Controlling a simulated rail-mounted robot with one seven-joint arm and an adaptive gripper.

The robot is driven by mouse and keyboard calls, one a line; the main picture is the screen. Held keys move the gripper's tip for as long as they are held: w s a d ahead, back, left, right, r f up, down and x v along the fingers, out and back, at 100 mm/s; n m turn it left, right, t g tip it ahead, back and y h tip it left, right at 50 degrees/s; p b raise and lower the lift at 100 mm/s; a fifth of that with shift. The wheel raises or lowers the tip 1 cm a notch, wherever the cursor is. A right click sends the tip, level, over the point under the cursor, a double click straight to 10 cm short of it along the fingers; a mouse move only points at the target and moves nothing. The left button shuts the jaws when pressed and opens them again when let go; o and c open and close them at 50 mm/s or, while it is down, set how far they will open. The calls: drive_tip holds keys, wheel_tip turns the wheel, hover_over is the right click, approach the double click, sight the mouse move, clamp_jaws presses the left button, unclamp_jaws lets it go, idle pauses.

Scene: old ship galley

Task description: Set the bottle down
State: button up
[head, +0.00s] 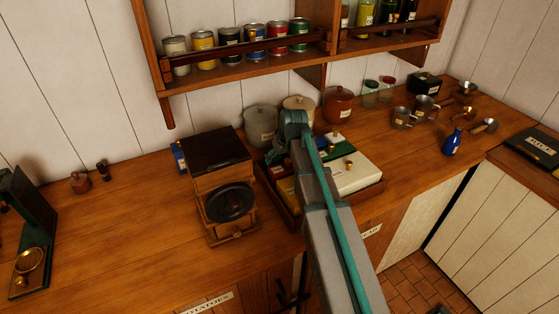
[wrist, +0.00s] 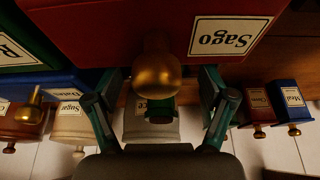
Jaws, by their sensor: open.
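A small blue bottle (head: 452,142) with a pale label stands upright on the wooden counter at the right in the head view, near the counter's inner edge, apart from my arm. My gripper (wrist: 161,82) is open in the wrist view, its two fingers spread either side of a brass knob (wrist: 157,74). The knob is in front of a red box (wrist: 120,28) labelled Sago. No bottle shows between the fingers. In the head view my arm hides the gripper's fingers.
A tray (head: 367,190) of coloured boxes lies under my arm. A wooden grinder (head: 229,184) stands left of it. Lidded jars (head: 337,106) stand behind, and metal measuring cups (head: 424,106) near the bottle. A shelf (head: 250,78) with tins overhangs the back. The counter's left middle is clear.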

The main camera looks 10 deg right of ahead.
drive_tip(key=b+v, duration=0.2)
drive_tip(key=v, duration=0.8)
drive_tip(key=shift+s+r, duration=0.1)
drive_tip(key=shift+r, duration=0.1)
